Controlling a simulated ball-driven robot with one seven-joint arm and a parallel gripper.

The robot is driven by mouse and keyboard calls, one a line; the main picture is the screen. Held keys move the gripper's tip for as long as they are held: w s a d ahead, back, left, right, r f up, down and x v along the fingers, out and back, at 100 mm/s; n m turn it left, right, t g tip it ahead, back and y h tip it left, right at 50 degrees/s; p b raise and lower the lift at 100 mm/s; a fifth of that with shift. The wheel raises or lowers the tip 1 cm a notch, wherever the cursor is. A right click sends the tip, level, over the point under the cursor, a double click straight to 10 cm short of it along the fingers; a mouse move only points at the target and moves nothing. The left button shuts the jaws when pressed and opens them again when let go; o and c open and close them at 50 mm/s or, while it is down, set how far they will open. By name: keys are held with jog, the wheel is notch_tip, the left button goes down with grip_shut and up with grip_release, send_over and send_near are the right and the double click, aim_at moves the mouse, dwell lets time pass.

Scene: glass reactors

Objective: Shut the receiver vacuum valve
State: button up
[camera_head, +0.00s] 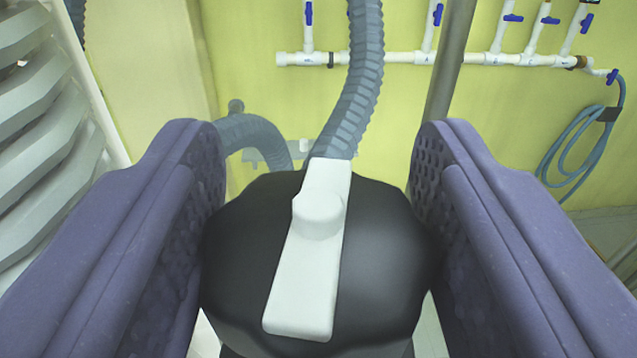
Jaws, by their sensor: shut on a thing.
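A black rounded knob (385,262) with a white bar (300,285) across its top fills the lower middle of the view. I take it for the handle of the receiver vacuum valve; no label shows. The white bar runs nearly lengthwise in the picture, its near end slightly to the left. My gripper (319,190) has one purple finger on each side of the knob, and both inner pads meet its sides. It is shut on the knob. The valve body below the knob is hidden.
A grey ribbed hose (362,85) rises behind the knob, and another (250,135) curves at left. White pipes (400,58) with blue valves cross the yellow wall. A blue hose (570,145) hangs coiled at right. White slatted panels (45,130) stand close at left.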

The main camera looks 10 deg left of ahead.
jog(key=shift+f+m+h+b, duration=0.45)
jog(key=shift+m+h+b, duration=0.25)
jog(key=shift+h+b, duration=0.35)
jog(key=shift+r+m+h+b, duration=0.15)
jog(key=shift+m+h+b, duration=0.5)
jog(key=shift+h, duration=0.3)
jog(key=shift+r+m+h+p, duration=0.2)
jog(key=shift+m+h+p, duration=0.4)
jog(key=shift+m+h, duration=0.75)
jog(key=shift+h, duration=0.35)
jog(key=o, duration=1)
jog(key=shift+r, duration=0.1)
jog(key=shift+c, duration=0.2)
